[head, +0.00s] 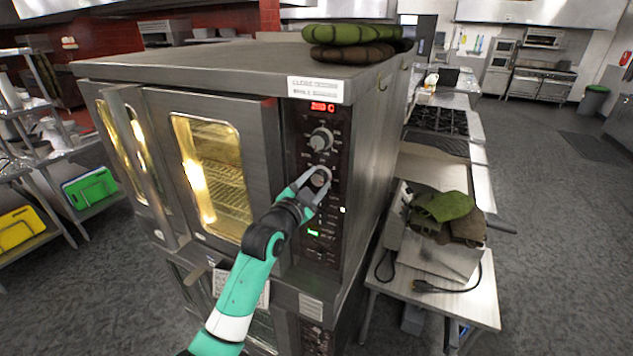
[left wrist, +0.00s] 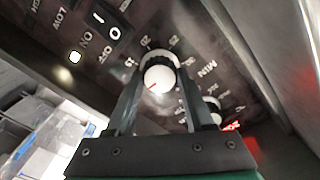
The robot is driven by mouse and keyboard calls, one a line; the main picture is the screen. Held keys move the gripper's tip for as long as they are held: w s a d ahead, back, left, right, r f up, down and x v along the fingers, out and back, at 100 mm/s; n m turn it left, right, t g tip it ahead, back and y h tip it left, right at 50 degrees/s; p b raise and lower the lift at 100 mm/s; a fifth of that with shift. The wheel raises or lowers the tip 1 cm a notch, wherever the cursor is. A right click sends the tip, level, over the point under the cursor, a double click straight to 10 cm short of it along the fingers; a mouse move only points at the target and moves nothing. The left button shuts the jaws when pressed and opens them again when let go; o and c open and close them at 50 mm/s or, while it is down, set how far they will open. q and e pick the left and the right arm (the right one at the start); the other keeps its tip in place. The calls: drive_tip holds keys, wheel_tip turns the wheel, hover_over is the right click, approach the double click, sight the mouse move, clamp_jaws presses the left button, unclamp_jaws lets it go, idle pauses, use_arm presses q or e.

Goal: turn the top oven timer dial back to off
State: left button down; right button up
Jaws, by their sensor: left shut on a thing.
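The top oven (head: 220,80) has a dark control panel on its front right, with a lit red display (head: 322,107). The timer dial (head: 319,179) is the lower of two round knobs on it. In the left wrist view the timer dial (left wrist: 158,77) is silver-white with a small red mark, ringed by white numbers and "MIN". My left gripper (head: 315,181) is shut on the timer dial, one finger on each side. In the left wrist view the gripper (left wrist: 157,82) has its fingers along both sides of the knob. My right gripper is not in view.
The temperature dial (head: 321,139) sits just above the timer dial. An on/off switch (left wrist: 113,32) lies beyond the dial in the left wrist view. Green and brown mitts (head: 440,207) lie on a steel box to the right. Oven doors with handles stand left of the panel.

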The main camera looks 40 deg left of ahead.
use_arm(q)
drive_tip(key=n, duration=0.5)
drive_tip(key=shift+n, duration=0.3)
drive_tip(key=n+p, duration=0.1)
drive_tip(key=n, duration=0.3)
drive_tip(key=shift+a, duration=0.1)
drive_tip(key=n, duration=0.5)
drive_tip(key=n+p, duration=0.1)
drive_tip(key=n, duration=0.3)
drive_tip(key=shift+a+n, duration=0.1)
drive_tip(key=shift+n, duration=0.3)
drive_tip(key=shift+c, duration=1.4)
unclamp_jaws()
drive_tip(key=shift+s, duration=0.1)
